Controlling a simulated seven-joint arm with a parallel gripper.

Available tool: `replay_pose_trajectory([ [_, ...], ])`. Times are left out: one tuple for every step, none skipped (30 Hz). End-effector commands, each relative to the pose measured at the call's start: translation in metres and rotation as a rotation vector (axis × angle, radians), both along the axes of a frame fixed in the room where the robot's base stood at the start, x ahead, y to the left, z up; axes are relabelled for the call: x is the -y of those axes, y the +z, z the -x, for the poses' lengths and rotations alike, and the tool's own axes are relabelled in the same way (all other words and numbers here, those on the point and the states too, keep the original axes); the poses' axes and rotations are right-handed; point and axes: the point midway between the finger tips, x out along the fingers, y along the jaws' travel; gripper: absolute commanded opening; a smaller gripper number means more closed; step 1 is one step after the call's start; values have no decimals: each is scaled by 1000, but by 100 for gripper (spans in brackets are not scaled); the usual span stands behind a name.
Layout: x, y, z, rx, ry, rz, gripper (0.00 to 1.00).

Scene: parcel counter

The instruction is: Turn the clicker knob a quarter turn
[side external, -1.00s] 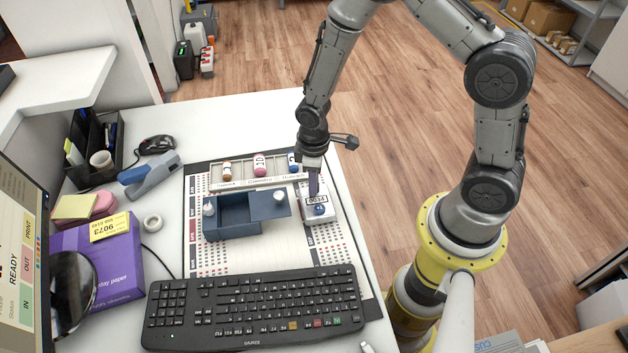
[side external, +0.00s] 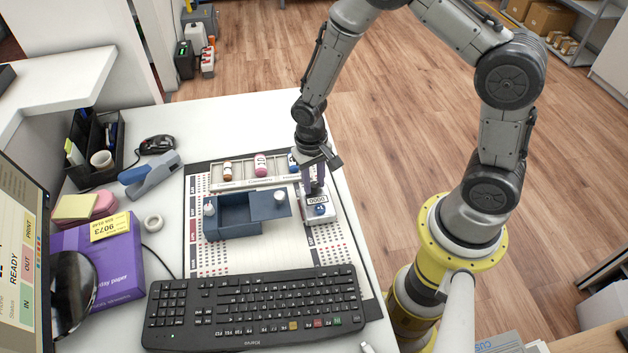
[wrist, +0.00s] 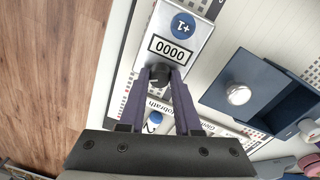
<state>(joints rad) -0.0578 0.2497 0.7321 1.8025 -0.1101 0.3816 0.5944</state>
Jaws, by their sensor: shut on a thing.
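The clicker (side external: 319,205) is a small pale box on the desk mat, right of the blue box. In the side view my gripper (side external: 315,185) hides the knob.
A blue box (side external: 232,222) with white knobs stands left of the clicker. A tray (side external: 245,183) with several small bottles lies behind it. A black keyboard (side external: 255,305) is in front. A stapler (side external: 150,175) and purple paper pack (side external: 97,262) are farther left.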

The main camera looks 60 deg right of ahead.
Motion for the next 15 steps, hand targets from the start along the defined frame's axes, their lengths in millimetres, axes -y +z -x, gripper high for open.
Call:
replay_pose_trajectory([
  [0, 0, 0, 1, -43, 0, 0],
  [0, 0, -1, 0, -72, 0, 0],
  [0, 0, 0, 1, -108, 0, 0],
  [0, 0, -1, 0, -136, 0, 0],
  [0, 0, 0, 1, -163, 0, 0],
  [0, 0, 0, 1, -198, 1, 0],
  [0, 0, 0, 0, -223, 0, 0],
  [0, 0, 0, 0, -248, 0, 0],
  [0, 0, 0, 1, -280, 0, 0],
  [0, 0, -1, 1, -304, 0, 0],
  [0, 0, -1, 1, -326, 0, 0],
  [0, 0, -1, 1, -354, -1, 0],
  [0, 0, -1, 2, -374, 0, 0],
  [0, 0, -1, 2, -392, 0, 0],
  [0, 0, -1, 2, -416, 0, 0],
])
